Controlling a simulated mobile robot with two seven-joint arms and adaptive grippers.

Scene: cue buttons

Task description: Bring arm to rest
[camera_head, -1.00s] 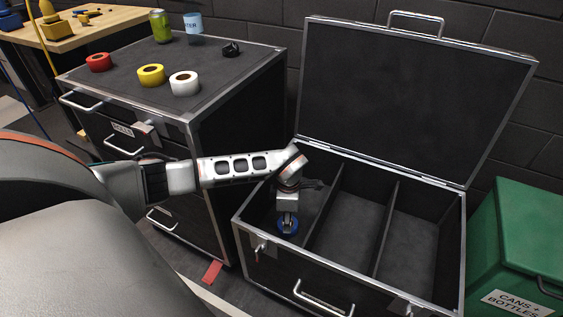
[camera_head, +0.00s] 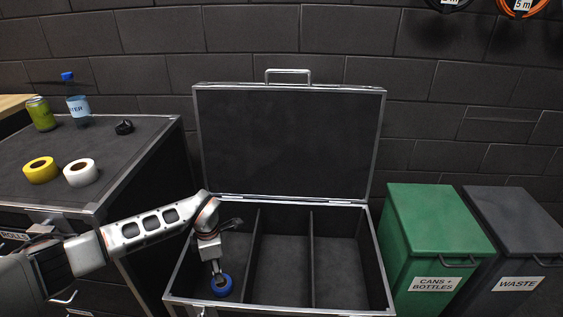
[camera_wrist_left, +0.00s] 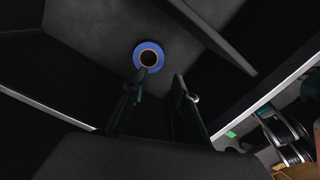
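My left arm comes in from the left in the head view. My left gripper (camera_head: 217,268) points down into the left compartment of the open black case (camera_head: 378,262). A blue tape roll (camera_head: 221,287) lies in that compartment below the gripper. In the left wrist view, the left gripper (camera_wrist_left: 158,84) has its two fingers apart with nothing between them. The blue roll (camera_wrist_left: 138,48) lies on the compartment floor beyond the fingertips, apart from them as far as I can tell. My right gripper is not in view.
A drawer cabinet (camera_head: 60,150) at left holds a yellow roll (camera_head: 40,170), a white roll (camera_head: 80,173), a black roll (camera_head: 124,127), a green can (camera_head: 40,113) and a water bottle (camera_head: 77,101). Green (camera_head: 432,235) and dark (camera_head: 520,235) bins stand right. The case's other compartments are empty.

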